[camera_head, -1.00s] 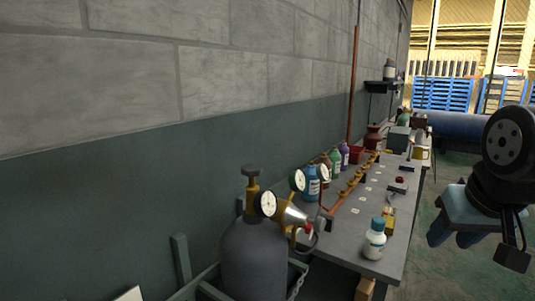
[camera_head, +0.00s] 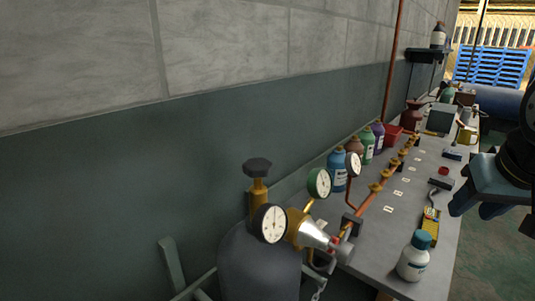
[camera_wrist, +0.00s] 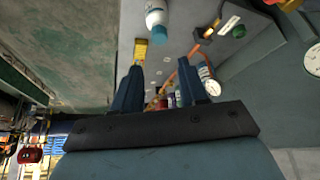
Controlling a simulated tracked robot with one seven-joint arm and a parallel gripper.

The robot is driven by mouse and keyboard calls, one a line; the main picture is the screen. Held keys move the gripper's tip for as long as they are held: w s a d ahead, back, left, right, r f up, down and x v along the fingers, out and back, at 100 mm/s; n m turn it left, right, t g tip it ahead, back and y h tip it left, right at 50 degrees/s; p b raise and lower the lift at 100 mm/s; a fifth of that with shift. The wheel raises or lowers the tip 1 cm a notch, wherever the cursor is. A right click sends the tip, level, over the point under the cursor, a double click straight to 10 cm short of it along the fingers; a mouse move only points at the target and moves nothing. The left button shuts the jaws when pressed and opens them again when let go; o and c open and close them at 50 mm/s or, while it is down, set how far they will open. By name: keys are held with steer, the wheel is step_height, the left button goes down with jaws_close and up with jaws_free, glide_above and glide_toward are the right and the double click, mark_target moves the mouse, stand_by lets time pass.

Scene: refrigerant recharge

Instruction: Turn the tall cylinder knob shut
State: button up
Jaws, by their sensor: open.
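The tall grey cylinder (camera_head: 258,265) stands at the lower middle of the head view, its base out of frame. Its dark knob (camera_head: 257,166) sits on top of a brass valve stem, with two round gauges and a regulator at its side. My gripper (camera_wrist: 163,88) shows in the wrist view with its two blue fingers apart and nothing between them. In the head view my gripper (camera_head: 478,205) is at the right edge, partly cut off, well to the right of the cylinder and apart from the knob.
A grey bench (camera_head: 385,257) runs along the wall, with a white bottle (camera_head: 414,258), a yellow meter (camera_head: 430,225), a copper manifold (camera_head: 377,192) and several coloured bottles. A dark shelf (camera_head: 425,55) hangs on the wall behind. The space above the knob is clear.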

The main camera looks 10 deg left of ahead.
steer(key=shift+o, duration=1.2)
steer(key=shift+a+r, duration=0.1)
steer(key=shift+a, duration=0.05)
steer(key=o, duration=0.5)
steer(key=w+a+r+n, duration=0.1)
steer(key=a+r+n, duration=0.1)
steer(key=w+a+r+n+g+y, duration=0.1)
steer(key=w+a+r+n, duration=0.1)
steer(key=n, duration=0.1)
steer(key=w+a+r+n+g, duration=0.1)
steer(key=w+a+r+n, duration=0.1)
steer(key=a+n, duration=0.1)
steer(key=shift+a+r+y, duration=0.1)
steer(key=shift+r+y, duration=0.05)
steer(key=shift+y, duration=0.15)
steer(key=shift+o, duration=0.2)
step_height(320, 180, up, 10)
steer(key=n+g+h, duration=0.2)
steer(key=n+g, duration=0.2)
steer(key=n, duration=1.5)
glide_above(258, 163)
step_height(258, 163, down, 14)
steer(key=shift+s+r, duration=0.1)
steer(key=shift+c, duration=0.4)
steer(key=c, duration=1)
